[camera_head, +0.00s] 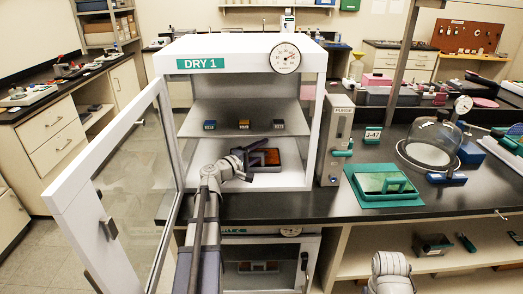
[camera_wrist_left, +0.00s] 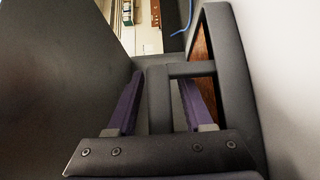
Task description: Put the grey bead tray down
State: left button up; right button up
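The grey bead tray (camera_head: 273,164), with orange-brown contents, sits in the lower compartment of the DRY 1 cabinet (camera_head: 240,47). My left gripper (camera_head: 243,161) reaches in at the tray's left side. In the left wrist view, its purple fingers (camera_wrist_left: 158,85) stand apart on either side of part of the tray's grey handle (camera_wrist_left: 190,69). A gap shows between the left finger and the handle. A strip of the brown contents shows at the right. I cannot tell whether the tray touches the cabinet floor. My right gripper is out of view.
The glass door (camera_head: 132,180) stands open at the left. Small boxes (camera_head: 244,124) sit on the shelf above. Right of the cabinet are the PURGE unit (camera_head: 336,138), a teal tray (camera_head: 386,186) and a glass dome (camera_head: 430,143). The black counter's front is mostly clear.

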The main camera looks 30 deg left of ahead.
aim_at(251, 155)
pick_arm(q)
jog(key=shift+s+r, duration=0.1)
jog(key=shift+r, duration=0.1)
jog(key=v, duration=0.7)
jog(key=shift+s, duration=0.2)
jog(key=shift+f, duration=0.1)
